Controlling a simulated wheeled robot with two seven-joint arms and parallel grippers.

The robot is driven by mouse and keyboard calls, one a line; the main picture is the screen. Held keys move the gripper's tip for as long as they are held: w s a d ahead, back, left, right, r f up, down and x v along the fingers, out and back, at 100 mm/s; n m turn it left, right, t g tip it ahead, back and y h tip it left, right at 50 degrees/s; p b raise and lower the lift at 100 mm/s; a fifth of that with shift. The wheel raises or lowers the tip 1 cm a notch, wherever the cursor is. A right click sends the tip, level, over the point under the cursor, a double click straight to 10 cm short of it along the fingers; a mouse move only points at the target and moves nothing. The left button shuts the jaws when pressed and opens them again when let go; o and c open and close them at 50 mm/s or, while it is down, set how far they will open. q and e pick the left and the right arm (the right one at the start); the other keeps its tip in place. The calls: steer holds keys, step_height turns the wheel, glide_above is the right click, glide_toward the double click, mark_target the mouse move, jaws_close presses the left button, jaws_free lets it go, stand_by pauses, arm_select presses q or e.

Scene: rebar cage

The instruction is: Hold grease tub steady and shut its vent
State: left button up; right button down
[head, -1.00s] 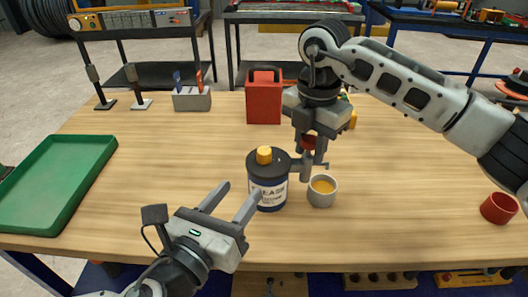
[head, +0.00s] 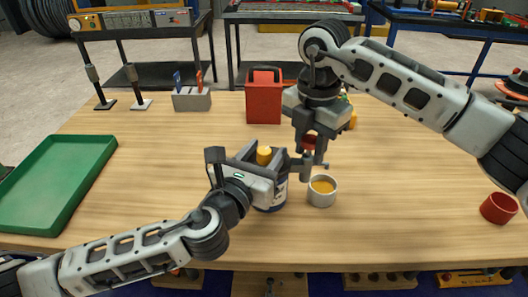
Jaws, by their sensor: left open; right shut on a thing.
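The grease tub (head: 275,198) is a dark blue can with a pale label and a dark lid, upright on the wooden table. A yellow vent cap (head: 264,155) stands up on its lid. My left gripper (head: 266,148) is open at the top of the tub, with its fingers apart on either side of the cap; contact cannot be told. It hides much of the lid and label. My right gripper (head: 311,165) points down at the tub's right side and is shut on what looks like the tub's side grip; the exact hold is partly hidden.
A grey cup with yellowish contents (head: 322,191) stands close to the tub's right. A red cup (head: 499,208) is far right, a red canister (head: 264,97) behind. A green tray (head: 58,185) lies left. The table (head: 165,165) between tray and tub is clear.

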arm_select(q)
steer(key=c, duration=1)
steer(key=shift+o, duration=0.2)
steer(key=shift+n+t+y, duration=0.3)
steer(key=shift+n+y, duration=0.1)
steer(key=shift+y, duration=0.2)
steer(key=n+y, duration=0.2)
steer(key=y, duration=0.2)
steer(key=shift+d+n+t, duration=0.1)
steer(key=shift+n+t, duration=0.3)
steer(key=shift+n+y, duration=1.9)
steer(key=shift+y, duration=1.4)
